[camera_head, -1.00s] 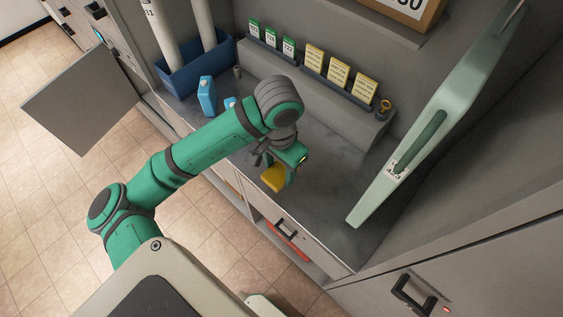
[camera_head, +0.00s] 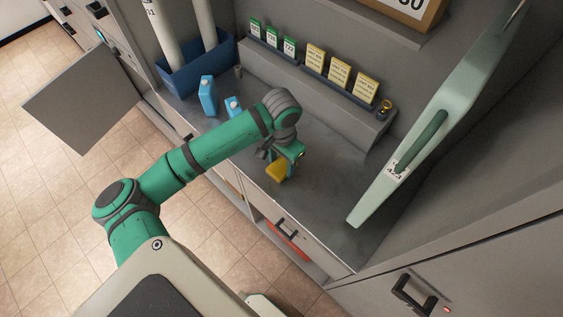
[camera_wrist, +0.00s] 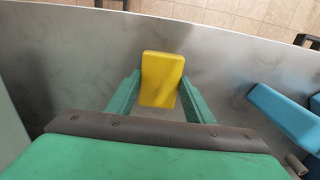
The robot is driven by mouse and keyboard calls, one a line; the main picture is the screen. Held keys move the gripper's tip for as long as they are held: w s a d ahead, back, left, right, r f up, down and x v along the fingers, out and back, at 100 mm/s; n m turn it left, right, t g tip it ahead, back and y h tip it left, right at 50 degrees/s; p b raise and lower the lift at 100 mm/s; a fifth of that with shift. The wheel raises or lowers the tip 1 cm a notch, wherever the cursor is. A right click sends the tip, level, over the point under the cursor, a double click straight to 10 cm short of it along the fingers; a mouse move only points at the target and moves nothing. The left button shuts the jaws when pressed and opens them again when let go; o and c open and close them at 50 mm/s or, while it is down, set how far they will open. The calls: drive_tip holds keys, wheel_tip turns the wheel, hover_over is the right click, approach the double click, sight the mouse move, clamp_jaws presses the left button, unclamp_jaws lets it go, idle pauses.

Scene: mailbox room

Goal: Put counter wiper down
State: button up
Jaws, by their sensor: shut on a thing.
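The counter wiper is a yellow block (camera_head: 277,172), held low over the grey counter (camera_head: 318,208) near its front edge in the head view. My gripper (camera_head: 285,164) is shut on it. In the wrist view the yellow wiper (camera_wrist: 162,79) stands out between my two green fingers (camera_wrist: 160,98), with the grey counter around it. I cannot tell whether its underside touches the counter.
Two blue bottles (camera_head: 207,96) stand left of my gripper. A ledge with green and yellow cards (camera_head: 339,74) runs along the back. An open pale green door (camera_head: 425,140) bounds the right side. The counter right of the wiper is clear.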

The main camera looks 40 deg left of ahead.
sight(282, 165)
drive_tip(key=shift+f, duration=0.15)
drive_tip(key=o, duration=1.1)
wheel_tip(282, 165, up, 12)
drive_tip(key=shift+r, duration=0.2)
drive_tip(key=shift+s, duration=0.1)
